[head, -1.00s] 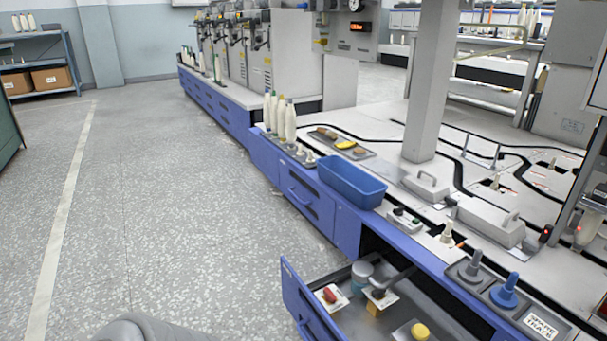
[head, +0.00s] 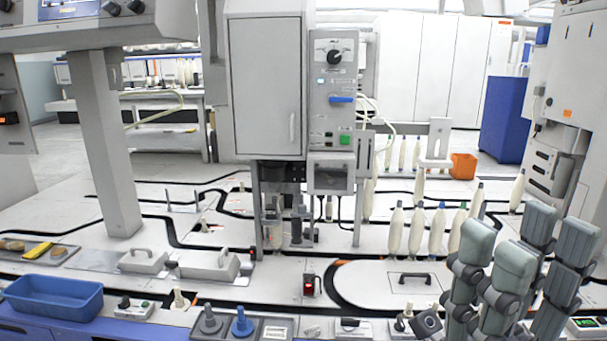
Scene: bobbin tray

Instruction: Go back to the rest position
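My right gripper (head: 522,258) is in the lower right of the head view. Its grey-green padded fingers point up and stand apart, and I see nothing held between them. It is in front of the machine bed, with cream bobbins (head: 437,232) behind and to its left. My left gripper is not in view.
A blue bin (head: 55,297) stands at the front left. Two grey handled covers (head: 210,264) lie on the machine bed. A grey column (head: 112,150) and a control cabinet (head: 267,85) rise behind. An orange box (head: 463,166) sits farther back.

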